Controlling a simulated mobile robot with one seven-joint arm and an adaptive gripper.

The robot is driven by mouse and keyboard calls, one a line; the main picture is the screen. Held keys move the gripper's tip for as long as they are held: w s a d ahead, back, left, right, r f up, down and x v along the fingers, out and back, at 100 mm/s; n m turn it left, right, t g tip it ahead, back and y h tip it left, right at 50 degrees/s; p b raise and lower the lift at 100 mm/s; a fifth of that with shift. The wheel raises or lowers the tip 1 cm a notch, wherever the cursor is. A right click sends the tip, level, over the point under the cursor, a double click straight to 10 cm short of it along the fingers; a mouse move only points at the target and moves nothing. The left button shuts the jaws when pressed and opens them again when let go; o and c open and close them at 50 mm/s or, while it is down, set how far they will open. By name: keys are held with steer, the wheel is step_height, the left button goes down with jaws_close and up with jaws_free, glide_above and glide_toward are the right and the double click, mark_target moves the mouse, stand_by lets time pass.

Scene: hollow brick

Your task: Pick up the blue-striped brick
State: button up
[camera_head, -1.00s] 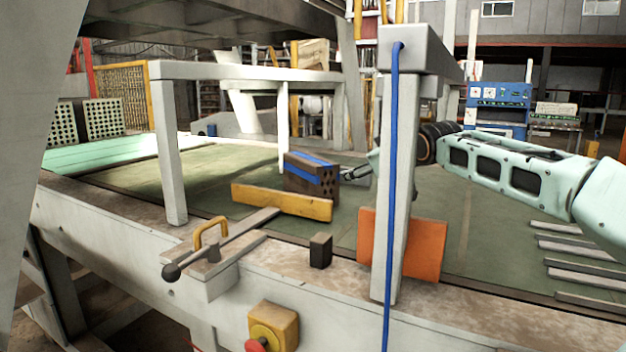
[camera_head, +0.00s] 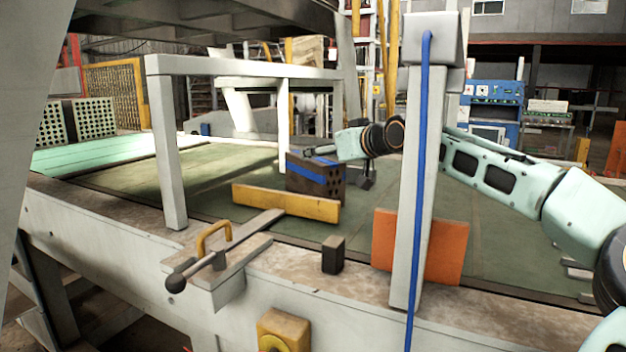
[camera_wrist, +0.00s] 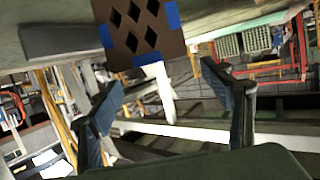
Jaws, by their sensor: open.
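The blue-striped brick (camera_head: 314,177) is dark brown with blue bands and holes in its end face. It stands on the green conveyor bed (camera_head: 210,185), behind a yellow bar. My gripper (camera_head: 338,165) is at the brick's right side in the head view, with one finger over its top edge and one lower by its right. In the wrist view the brick (camera_wrist: 140,30) shows its holed face at the top middle, beyond and between the two spread fingers of my gripper (camera_wrist: 168,100). The fingers are open and nothing is between their tips. Whether a finger touches the brick I cannot tell.
The yellow bar (camera_head: 285,203) lies in front of the brick. A grey post (camera_head: 416,180) with a blue cable stands before my arm. An orange plate (camera_head: 440,246), a small dark block (camera_head: 332,254) and a lever (camera_head: 225,250) are along the near edge. A white frame (camera_head: 168,150) stands left.

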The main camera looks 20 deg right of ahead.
mark_target(319, 159)
steer(key=w+f, duration=0.1)
steer(key=w+a+f, duration=0.1)
steer(key=w, duration=0.1)
steer(key=shift+w+b, duration=0.1)
steer(key=shift+b, duration=0.2)
steer(key=shift+x, duration=0.8)
steer(key=shift+d, duration=0.1)
steer(key=shift+c, duration=0.4)
jaws_close()
steer(key=shift+r, duration=0.2)
